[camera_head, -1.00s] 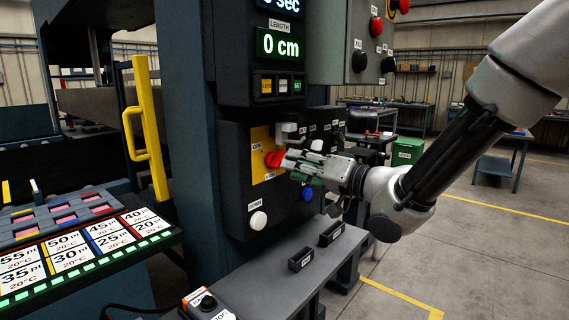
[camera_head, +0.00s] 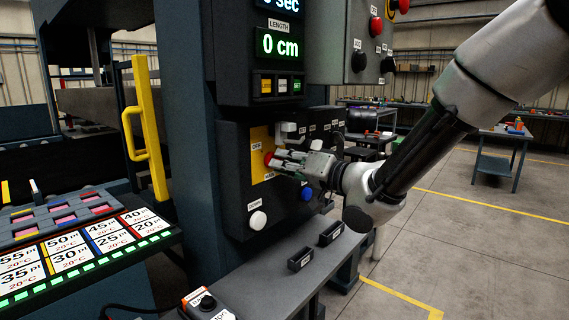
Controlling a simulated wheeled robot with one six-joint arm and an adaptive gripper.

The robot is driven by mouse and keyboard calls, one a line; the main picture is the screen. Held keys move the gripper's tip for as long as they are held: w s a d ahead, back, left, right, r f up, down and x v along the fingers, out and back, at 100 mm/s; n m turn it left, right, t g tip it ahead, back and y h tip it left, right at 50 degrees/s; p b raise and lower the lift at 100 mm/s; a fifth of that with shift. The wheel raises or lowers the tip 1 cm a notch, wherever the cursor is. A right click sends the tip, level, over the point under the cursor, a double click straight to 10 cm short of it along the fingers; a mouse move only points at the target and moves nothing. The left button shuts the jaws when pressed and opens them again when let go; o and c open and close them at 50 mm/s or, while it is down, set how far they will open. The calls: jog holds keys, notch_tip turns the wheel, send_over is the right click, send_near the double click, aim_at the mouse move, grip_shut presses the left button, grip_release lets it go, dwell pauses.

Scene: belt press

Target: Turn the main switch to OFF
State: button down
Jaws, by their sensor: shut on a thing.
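The main switch (camera_head: 268,159) is a red rotary knob on a yellow plate (camera_head: 257,142), on the dark control box at the centre of the view. A label on the plate's upper left reads OFF. My gripper (camera_head: 277,160) reaches in from the right and is shut on the red knob. Its fingers cover most of the knob, so the angle of the handle cannot be made out.
A grey bracket (camera_head: 289,132) sits just above my gripper. A blue button (camera_head: 306,194) lies just below it, and a white button (camera_head: 257,220) lower left. A grey shelf (camera_head: 283,275) juts out below. A yellow handle (camera_head: 146,130) stands at left.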

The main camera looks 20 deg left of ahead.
jog(key=shift+n, duration=0.3)
jog(key=shift+s+n, duration=0.2)
jog(key=shift+n, duration=8.4)
jog(key=c, duration=1.5)
grip_release()
jog(key=shift+o, duration=0.2)
